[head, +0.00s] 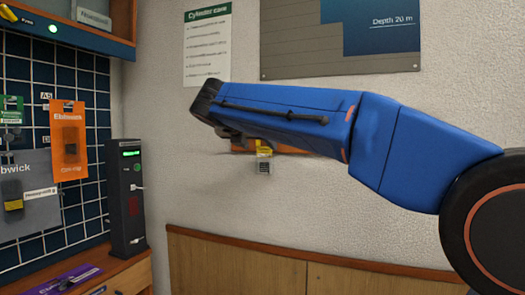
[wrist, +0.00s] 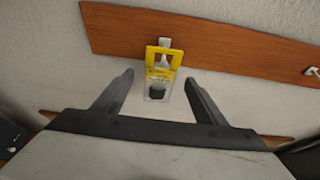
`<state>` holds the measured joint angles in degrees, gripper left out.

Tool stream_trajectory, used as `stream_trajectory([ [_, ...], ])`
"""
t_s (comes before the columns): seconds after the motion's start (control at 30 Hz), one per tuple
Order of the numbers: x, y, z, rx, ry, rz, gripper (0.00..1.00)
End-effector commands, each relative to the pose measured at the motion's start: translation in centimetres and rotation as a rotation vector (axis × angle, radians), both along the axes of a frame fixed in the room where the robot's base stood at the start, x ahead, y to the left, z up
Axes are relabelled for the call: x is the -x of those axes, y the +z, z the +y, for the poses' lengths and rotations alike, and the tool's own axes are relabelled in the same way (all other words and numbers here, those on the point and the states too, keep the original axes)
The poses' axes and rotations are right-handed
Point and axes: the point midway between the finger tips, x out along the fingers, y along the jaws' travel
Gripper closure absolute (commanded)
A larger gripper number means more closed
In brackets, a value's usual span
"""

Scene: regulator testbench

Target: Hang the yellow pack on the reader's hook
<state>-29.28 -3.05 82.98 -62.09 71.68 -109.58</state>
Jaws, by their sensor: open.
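The yellow pack (wrist: 157,71), with a clear lower part and something dark inside, hangs upright from a pale hook (wrist: 164,43) on a wooden rail. In the head view, the pack (head: 264,152) shows just below my blue arm, its top partly hidden. My gripper (wrist: 159,78) is open and empty, one finger on each side of the pack in the wrist view; no contact shows. In the head view my arm mostly hides the gripper. The reader (head: 125,205) is a tall black box with a green display at left; a small pale hook (head: 138,187) sticks out from it.
The wooden rail (wrist: 220,45) runs along the wall, with another hook (wrist: 312,71) at right. A gridded pegboard (head: 88,190) at far left holds orange, green and grey packs. The reader stands on a wooden counter (head: 125,275). Bare wall lies between reader and arm.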

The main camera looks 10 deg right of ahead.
Motion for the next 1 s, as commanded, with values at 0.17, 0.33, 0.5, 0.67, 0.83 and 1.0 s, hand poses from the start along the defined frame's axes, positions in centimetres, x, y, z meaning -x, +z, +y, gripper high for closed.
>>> stream_trajectory([
  [0.17,2.5,1.3,2.0,0.001,0.004,0.0,0.35],
  [0.33,4.9,2.5,3.6,0.0,0.003,0.0,0.35],
  [0.5,6.7,3.4,5.0,0.0,0.002,0.0,0.35],
  [0.67,7.9,4.0,5.8,0.001,0.002,0.001,0.35],
  [0.83,8.3,4.3,6.1,0.001,0.0,0.001,0.35],
  [1.0,8.4,4.3,6.1,0.001,-0.001,0.001,0.35],
])
